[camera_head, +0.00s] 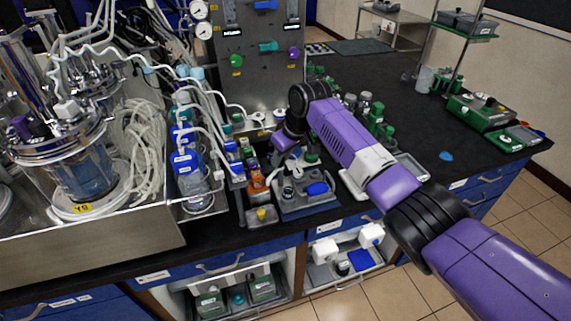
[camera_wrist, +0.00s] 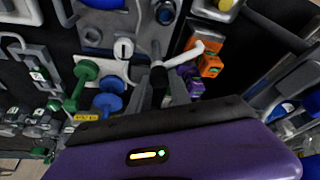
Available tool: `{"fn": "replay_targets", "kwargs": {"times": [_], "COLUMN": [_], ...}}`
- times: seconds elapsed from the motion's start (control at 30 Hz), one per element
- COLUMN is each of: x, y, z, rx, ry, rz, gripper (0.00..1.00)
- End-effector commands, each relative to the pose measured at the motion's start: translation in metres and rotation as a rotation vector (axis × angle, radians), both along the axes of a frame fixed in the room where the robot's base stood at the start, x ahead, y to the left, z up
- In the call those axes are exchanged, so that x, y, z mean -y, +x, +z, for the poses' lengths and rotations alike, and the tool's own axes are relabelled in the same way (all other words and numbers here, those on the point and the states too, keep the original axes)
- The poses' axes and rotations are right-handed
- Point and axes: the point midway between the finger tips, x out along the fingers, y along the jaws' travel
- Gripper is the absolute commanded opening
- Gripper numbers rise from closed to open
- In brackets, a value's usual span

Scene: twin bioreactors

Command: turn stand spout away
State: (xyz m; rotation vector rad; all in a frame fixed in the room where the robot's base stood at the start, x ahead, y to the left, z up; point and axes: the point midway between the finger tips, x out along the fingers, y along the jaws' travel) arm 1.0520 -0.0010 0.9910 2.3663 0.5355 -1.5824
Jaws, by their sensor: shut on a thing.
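In the wrist view a white spout (camera_wrist: 188,50) points to the upper right from a dark upright post (camera_wrist: 157,72) of the stand. My gripper (camera_wrist: 161,84) is shut on the stand spout's post, with its grey fingers on either side. In the head view my gripper (camera_head: 284,155) is over the grey tray (camera_head: 305,206) at the bench's front edge. There my wrist and fingers hide most of the spout, so its direction is clear only in the wrist view.
Orange boxes (camera_wrist: 211,65) and purple pieces stand close to the spout. Green (camera_wrist: 86,70) and blue (camera_wrist: 108,103) knobbed items stand to the left. In the head view a glass bioreactor (camera_head: 85,165) and blue-capped bottles are at left; black benchtop (camera_head: 440,125) is largely clear at right.

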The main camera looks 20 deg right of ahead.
Motion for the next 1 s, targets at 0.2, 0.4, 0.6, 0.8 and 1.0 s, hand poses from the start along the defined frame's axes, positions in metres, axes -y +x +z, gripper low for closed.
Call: {"fn": "replay_targets", "kwargs": {"times": [0.2, 0.4, 0.6, 0.8, 1.0], "x": [-0.0004, 0.0002, 0.0005, 0.0002, -0.0001], "y": [0.0011, 0.0016, 0.0017, 0.0017, 0.0018], "z": [0.0031, 0.0028, 0.0021, 0.0019, 0.0021], "rx": [0.0, 0.001, 0.002, 0.002, 0.002], "ry": [0.0, -0.001, -0.001, 0.0, 0.0], "rz": [-0.117, -0.177, -0.198, -0.199, -0.197], "gripper": [0.0, 0.0, 0.0, 0.0, 0.36]}}
